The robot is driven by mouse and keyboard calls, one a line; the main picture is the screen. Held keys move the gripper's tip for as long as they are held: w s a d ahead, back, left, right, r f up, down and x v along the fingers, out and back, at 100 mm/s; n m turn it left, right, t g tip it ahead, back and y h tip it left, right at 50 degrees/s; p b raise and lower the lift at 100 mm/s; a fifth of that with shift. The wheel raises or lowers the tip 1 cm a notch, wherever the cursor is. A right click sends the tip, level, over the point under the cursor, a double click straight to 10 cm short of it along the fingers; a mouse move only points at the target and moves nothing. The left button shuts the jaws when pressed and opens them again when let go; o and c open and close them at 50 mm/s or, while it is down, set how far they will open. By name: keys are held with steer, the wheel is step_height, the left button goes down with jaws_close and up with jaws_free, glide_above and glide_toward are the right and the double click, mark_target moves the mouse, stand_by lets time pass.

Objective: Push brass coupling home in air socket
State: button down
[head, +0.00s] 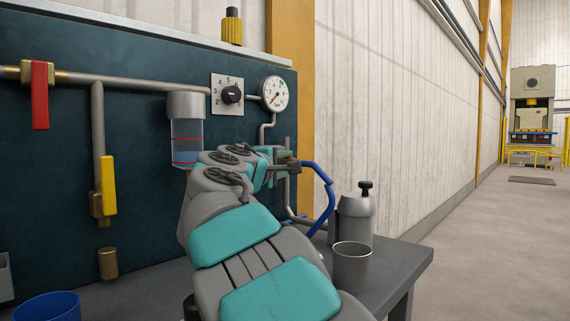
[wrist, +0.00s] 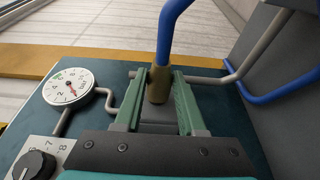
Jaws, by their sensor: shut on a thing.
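My gripper (wrist: 158,92) is shut on the brass coupling (wrist: 158,82), which stands between its green fingers in the wrist view. A blue hose (wrist: 166,38) runs from the coupling's outer end. In the head view my gripper (head: 285,162) is at the right end of the panel, below the gauge. The coupling (head: 293,167) shows there as a small dark piece, with the hose (head: 327,195) curving right and down. I cannot make out the air socket clearly in either view. Whether the coupling touches or sits in it, I cannot tell.
A pressure gauge (head: 275,93) and a dial (head: 232,95) are just above my gripper. A clear filter bowl (head: 186,140) hangs to its left. A metal cup (head: 352,268) and a grey canister (head: 357,218) stand on the bench at right. A blue cup (head: 48,307) is at lower left.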

steer(key=shift+w+a+r, duration=0.1)
steer(key=shift+w+a, duration=0.15)
steer(key=shift+a, duration=0.2)
stand_by(0.4)
steer(key=shift+c, duration=2.1)
jaws_free()
